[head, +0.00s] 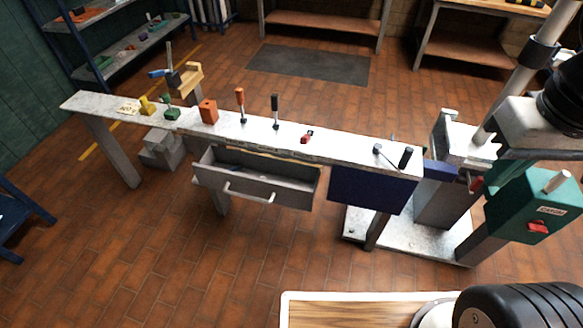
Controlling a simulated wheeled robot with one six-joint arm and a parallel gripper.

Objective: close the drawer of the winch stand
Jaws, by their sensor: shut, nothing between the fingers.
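A grey drawer (225,183) sticks out from under a long, narrow, light-topped stand (345,148) in the head view. The drawer is open, with its hollow inside showing. A pale bar handle (248,196) is on its front face, which points towards the lower left. A small dark bluish item seems to lie inside it, too small to name. My gripper is not in view. Dark and white parts at the right edge and bottom right look like my arm, well apart from the drawer.
A dark blue panel (370,190) hangs under the stand, right of the drawer. Several small coloured tools and blocks, including an orange block (208,110), stand on top. A teal box (535,205) and pole stand at right. Tiled floor (170,255) before the drawer is clear.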

